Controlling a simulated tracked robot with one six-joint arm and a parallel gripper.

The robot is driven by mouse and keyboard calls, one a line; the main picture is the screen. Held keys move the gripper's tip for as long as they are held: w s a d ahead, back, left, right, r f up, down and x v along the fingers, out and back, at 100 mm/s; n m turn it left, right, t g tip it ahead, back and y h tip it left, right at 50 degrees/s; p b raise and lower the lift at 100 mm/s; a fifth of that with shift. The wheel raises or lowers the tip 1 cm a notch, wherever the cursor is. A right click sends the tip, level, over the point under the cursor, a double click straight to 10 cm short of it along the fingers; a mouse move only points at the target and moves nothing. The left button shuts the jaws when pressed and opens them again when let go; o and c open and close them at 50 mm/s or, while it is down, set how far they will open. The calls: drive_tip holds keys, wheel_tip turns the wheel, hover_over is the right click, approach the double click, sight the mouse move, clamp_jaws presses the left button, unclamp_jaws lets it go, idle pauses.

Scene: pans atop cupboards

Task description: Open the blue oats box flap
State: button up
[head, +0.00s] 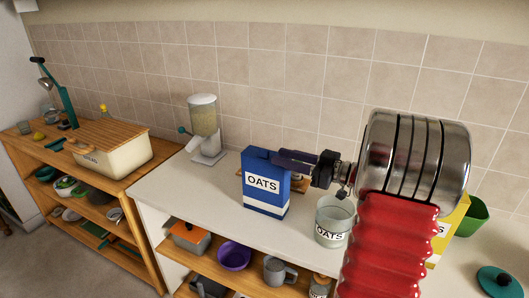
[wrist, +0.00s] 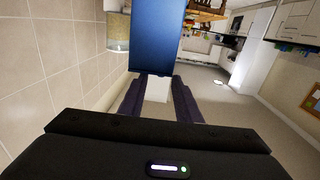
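The blue oats box (head: 265,199) stands upright on the white counter in the head view, its white OATS label facing out. In the wrist view its plain blue side (wrist: 155,38) fills the top middle. My gripper (head: 280,157) reaches in from the right at the box's top edge. In the wrist view its two dark fingers (wrist: 158,84) are apart, one on each side of a pale patch below the blue edge. I cannot tell whether that patch is the flap or something behind it. The flap is not clear in the head view, and contact is unclear.
A glass OATS jar (head: 331,238) stands right of the box, under my arm. A yellow box (head: 450,225) and a green container (head: 472,216) are farther right. A dispenser (head: 204,125) stands behind left. The counter left of the box is clear.

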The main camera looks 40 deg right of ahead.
sight(262, 149)
drive_tip(key=shift+a, duration=0.1)
drive_tip(key=shift+x, duration=3.75)
drive_tip(key=shift+c, duration=0.5)
clamp_jaws()
drive_tip(key=shift+r, duration=0.1)
